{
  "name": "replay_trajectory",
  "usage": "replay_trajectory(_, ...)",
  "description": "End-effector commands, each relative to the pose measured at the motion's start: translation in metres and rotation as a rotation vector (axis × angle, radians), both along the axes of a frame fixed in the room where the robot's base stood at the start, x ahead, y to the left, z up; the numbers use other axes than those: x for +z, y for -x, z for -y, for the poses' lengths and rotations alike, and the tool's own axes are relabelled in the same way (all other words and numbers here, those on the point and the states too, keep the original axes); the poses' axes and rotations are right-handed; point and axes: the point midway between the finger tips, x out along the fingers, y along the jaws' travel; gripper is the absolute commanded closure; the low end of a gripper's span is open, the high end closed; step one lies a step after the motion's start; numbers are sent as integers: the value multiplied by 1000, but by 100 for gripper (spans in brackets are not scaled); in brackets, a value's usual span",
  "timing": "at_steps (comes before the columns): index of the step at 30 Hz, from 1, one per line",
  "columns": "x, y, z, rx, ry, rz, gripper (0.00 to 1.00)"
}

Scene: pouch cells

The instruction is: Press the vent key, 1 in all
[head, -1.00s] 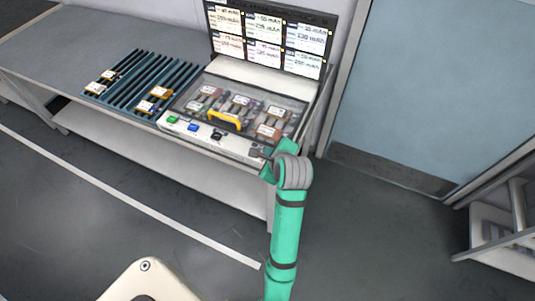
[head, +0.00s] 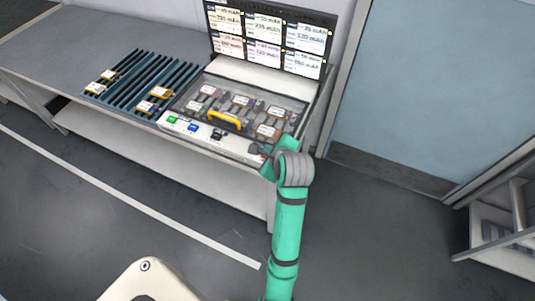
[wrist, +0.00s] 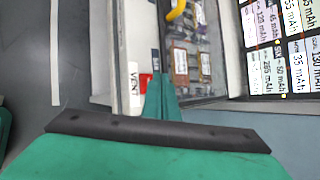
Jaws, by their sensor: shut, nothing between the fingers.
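The white front panel (head: 233,146) of the tester carries a green key (head: 173,119), a blue key (head: 193,127) and a black key (head: 217,134) in the head view. In the head view my green wrist covers the panel's right end. I cannot tell whether the fingertips touch anything.
Behind the panel is a clear-lidded bay with a yellow handle (head: 225,119) and several pouch cells. A screen board (head: 268,65) with several readouts stands at the back. A blue slotted rack (head: 140,82) sits to the left on the grey table (head: 60,42).

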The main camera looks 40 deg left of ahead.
Motion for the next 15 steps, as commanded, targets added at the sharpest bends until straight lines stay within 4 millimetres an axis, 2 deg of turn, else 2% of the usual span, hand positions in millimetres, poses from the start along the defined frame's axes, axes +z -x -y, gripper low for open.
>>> replay_trajectory(5,3,0,0,0,0,1,100)
replay_trajectory(15,32,0,-1,3,-1,3,100)
